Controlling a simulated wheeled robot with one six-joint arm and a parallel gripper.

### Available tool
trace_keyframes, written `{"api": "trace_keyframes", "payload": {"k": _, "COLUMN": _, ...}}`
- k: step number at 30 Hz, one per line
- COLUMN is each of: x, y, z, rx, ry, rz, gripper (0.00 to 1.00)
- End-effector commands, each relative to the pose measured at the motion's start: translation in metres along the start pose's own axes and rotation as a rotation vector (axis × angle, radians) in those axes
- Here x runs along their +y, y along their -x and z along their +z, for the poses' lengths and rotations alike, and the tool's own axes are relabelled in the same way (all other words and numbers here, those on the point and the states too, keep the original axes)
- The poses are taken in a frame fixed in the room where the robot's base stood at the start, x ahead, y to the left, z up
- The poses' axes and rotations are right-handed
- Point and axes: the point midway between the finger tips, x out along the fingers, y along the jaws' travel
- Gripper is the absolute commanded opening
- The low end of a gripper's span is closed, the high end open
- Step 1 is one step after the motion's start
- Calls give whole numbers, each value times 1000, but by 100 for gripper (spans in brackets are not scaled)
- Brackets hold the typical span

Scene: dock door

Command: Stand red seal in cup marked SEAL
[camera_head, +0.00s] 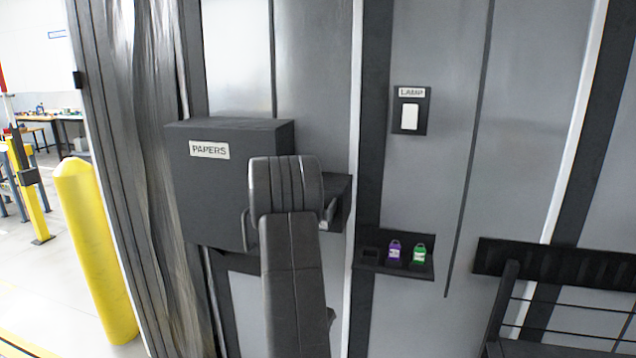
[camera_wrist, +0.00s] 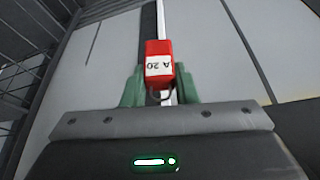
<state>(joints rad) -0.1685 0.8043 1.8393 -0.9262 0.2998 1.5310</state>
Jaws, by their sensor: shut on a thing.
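The red seal (camera_wrist: 158,50) is in the wrist view, with a white label reading A 20 upside down in the picture. My gripper (camera_wrist: 159,88) is shut on it, a green finger on each side, and the seal's red end sticks out past the fingertips. In the head view my arm hides the gripper and the red seal. No cup marked SEAL can be read in either view. A dark shelf or holder (camera_head: 340,190) shows partly behind my arm, right of the PAPERS box, with its middle hidden.
A dark box marked PAPERS (camera_head: 225,185) is on the wall left of my arm. A small rack (camera_head: 400,268) holds a purple seal (camera_head: 394,252) and a green seal (camera_head: 419,254). A LAMP switch (camera_head: 410,115) is above it. A yellow bollard (camera_head: 95,250) stands left, a dark railing (camera_head: 560,265) right.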

Motion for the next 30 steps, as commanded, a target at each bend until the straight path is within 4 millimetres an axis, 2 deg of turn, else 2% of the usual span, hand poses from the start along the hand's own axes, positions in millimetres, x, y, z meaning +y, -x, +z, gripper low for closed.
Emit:
{"api": "trace_keyframes", "payload": {"k": 7, "x": 0, "y": 1, "z": -2, "rx": -10, "ry": 52, "rz": -18, "gripper": 5}}
{"api": "trace_keyframes", "payload": {"k": 21, "x": 2, "y": 14, "z": -8, "rx": -21, "ry": 329, "rz": -132, "gripper": 5}}
{"api": "trace_keyframes", "payload": {"k": 30, "x": 0, "y": 20, "z": -9, "rx": -1, "ry": 443, "rz": -184, "gripper": 5}}
